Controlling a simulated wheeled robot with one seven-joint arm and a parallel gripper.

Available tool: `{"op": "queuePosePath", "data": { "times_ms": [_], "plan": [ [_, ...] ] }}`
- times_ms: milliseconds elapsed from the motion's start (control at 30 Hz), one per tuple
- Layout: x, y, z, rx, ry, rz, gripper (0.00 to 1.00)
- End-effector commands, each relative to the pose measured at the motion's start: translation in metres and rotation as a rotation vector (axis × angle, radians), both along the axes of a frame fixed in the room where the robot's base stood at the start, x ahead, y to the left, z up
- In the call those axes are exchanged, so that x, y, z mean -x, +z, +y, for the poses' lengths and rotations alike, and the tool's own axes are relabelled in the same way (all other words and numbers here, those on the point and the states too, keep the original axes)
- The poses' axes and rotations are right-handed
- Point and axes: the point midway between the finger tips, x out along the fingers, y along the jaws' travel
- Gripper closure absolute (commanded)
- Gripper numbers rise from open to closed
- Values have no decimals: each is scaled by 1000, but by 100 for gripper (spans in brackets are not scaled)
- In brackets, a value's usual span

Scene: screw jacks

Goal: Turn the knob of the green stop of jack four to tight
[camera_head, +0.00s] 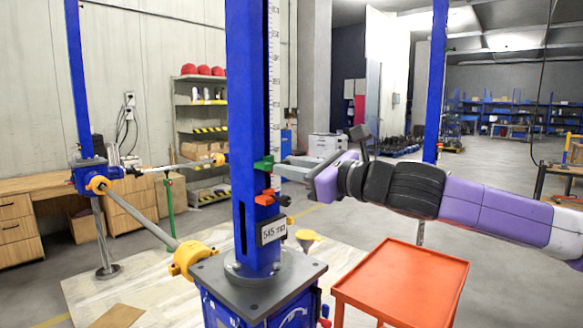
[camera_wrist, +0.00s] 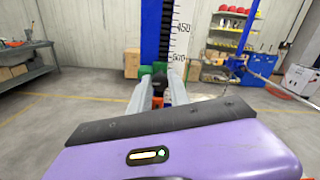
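A tall blue column (camera_head: 245,120) with a white scale carries a green stop (camera_head: 264,163) at mid height. In the wrist view the green stop (camera_wrist: 177,76) shows on both sides of the column, with its black knob (camera_wrist: 159,77) facing me. My gripper (camera_head: 287,166) reaches in from the right in the head view, level with the green stop. In the wrist view the fingertips of my gripper (camera_wrist: 160,86) lie on either side of the knob; contact is unclear. An orange-red stop (camera_head: 266,197) with a black knob (camera_head: 285,200) sits just below; part of it (camera_wrist: 166,97) shows between the fingers.
The column stands on a grey jack plate (camera_head: 262,287) and has a label reading 545 mm (camera_head: 272,230). An orange tray table (camera_head: 402,281) stands to the right below my arm. Yellow-collared shafts (camera_head: 192,258) run to another blue jack (camera_head: 88,172) at the left.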

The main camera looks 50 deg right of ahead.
Motion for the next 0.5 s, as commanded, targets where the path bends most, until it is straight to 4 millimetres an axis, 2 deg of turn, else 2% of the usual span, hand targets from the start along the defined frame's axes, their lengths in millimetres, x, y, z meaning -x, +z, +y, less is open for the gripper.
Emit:
{"op": "queuePosePath", "data": {
  "times_ms": [267,500],
  "plan": [
    [0,0,0,-8,1,1,100],
    [0,0,0,-89,1,3,100]
  ]
}}
